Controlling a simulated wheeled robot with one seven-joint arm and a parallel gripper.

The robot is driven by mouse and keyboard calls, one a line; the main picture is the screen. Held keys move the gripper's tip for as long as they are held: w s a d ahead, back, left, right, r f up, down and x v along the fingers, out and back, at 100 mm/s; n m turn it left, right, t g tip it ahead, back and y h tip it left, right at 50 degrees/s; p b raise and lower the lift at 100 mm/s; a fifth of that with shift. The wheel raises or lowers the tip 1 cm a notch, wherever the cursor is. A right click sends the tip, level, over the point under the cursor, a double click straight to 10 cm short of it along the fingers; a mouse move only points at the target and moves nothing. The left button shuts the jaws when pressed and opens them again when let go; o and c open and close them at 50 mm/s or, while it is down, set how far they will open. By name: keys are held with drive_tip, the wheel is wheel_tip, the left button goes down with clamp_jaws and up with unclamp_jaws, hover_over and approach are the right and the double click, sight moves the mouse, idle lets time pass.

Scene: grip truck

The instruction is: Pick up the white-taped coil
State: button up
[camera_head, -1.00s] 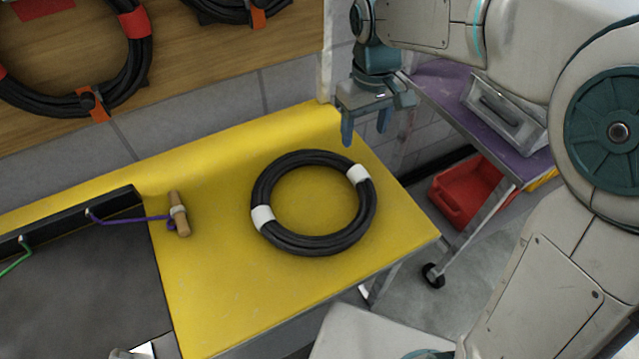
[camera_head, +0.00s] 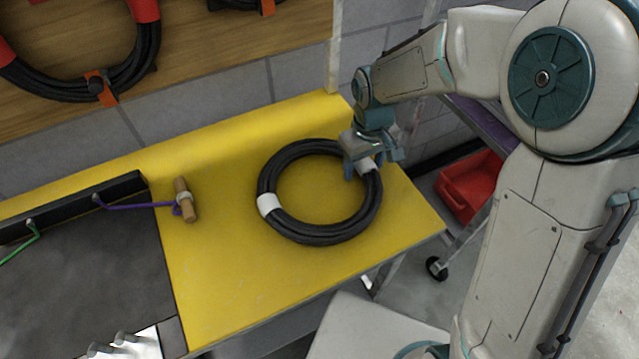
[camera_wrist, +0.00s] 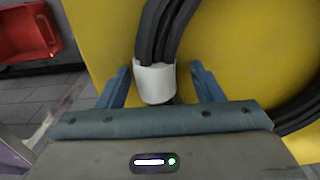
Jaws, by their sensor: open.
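The white-taped coil (camera_head: 318,235) is a black cable ring lying flat on the yellow worktop (camera_head: 240,285). One white tape band (camera_head: 268,204) shows on its left side. The other band is partly hidden behind my gripper (camera_head: 364,168) in the head view. In the wrist view, my gripper (camera_wrist: 160,85) is open, with one blue finger on each side of that white band (camera_wrist: 155,82) and the black cable (camera_wrist: 162,30). Gaps show between the band and both fingers. I cannot tell how far down the fingers reach.
A wooden toggle (camera_head: 186,200) on a purple cord lies left of the coil. Red-taped coils (camera_head: 80,80) hang on the wooden board behind. A red bin (camera_head: 468,186) stands beyond the worktop's right edge. The yellow surface in front of the coil is clear.

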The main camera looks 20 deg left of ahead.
drive_tip(key=c, duration=1.3)
clamp_jaws()
drive_tip(key=shift+r, duration=0.1)
